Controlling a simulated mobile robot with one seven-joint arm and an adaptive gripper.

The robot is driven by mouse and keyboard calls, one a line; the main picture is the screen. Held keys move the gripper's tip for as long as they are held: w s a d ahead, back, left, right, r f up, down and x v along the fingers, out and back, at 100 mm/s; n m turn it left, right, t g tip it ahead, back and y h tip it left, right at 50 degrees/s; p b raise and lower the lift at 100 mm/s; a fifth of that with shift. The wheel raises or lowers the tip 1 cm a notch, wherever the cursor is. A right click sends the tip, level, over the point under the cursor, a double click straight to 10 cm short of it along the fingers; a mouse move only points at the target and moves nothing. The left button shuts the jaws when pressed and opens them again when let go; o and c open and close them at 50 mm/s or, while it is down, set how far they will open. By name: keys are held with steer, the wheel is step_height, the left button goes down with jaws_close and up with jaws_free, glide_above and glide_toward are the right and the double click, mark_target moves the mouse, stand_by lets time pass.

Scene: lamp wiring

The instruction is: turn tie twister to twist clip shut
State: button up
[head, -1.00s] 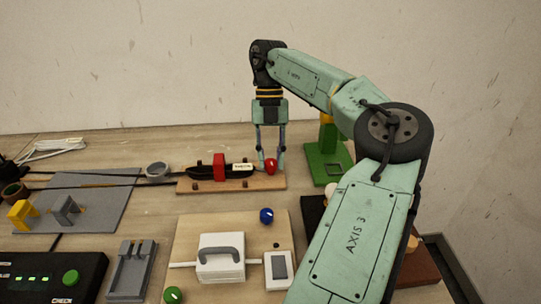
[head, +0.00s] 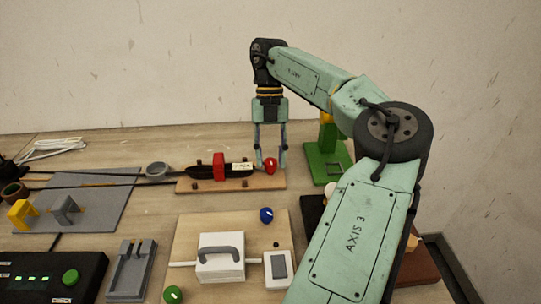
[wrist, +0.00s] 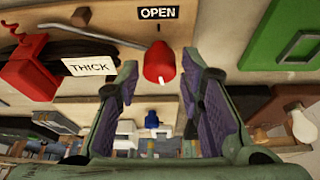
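The red knob (head: 270,166), which looks like the tie twister, stands at the right end of a wooden board (head: 230,186). It also shows in the wrist view (wrist: 158,66), just below a black OPEN label (wrist: 158,13). A red clip (head: 219,166) sits around a thick black cable bundle (head: 205,171) on the same board. A white THICK tag (wrist: 90,66) lies between clip and knob. My gripper (head: 270,163) points down with its fingers open on either side of the knob. In the wrist view gaps show between the knob and both fingers (wrist: 160,72).
A green stand (head: 328,168) is close right of the board. In front lies a pale board with a blue knob (head: 266,215), a white handled block (head: 220,257) and a green knob (head: 173,295). A grey plate (head: 95,200) and a green-button box (head: 50,280) are left.

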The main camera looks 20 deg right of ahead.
steer(key=a+v, duration=0.1)
steer(key=v, duration=0.6)
steer(key=shift+d+r, duration=0.2)
steer(key=shift+d, duration=0.3)
steer(key=shift+s+f, duration=0.1)
